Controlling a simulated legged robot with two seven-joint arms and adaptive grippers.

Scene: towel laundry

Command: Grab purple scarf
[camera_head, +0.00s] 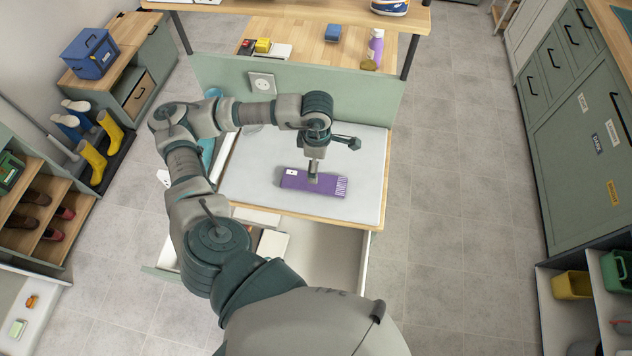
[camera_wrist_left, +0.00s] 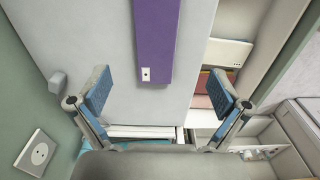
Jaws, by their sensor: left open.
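The purple scarf (camera_head: 325,187) lies folded flat on the light grey tabletop, with a white tag at its left end and fringe at its right end. In the left wrist view the scarf (camera_wrist_left: 154,35) runs down from the top edge, its tagged end between the fingers' directions and beyond them. My left gripper (camera_head: 313,178) is above the scarf in the head view and hides a little of it. In the left wrist view my left gripper (camera_wrist_left: 168,95) has its fingers wide apart with nothing between them. My right gripper is not in view.
The tabletop (camera_head: 250,180) is otherwise mostly clear. An open drawer (camera_head: 325,250) juts out below its front edge, with white items inside. A green panel with a socket (camera_head: 262,83) stands behind the table. A purple bottle (camera_head: 375,47) stands on the wooden shelf behind.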

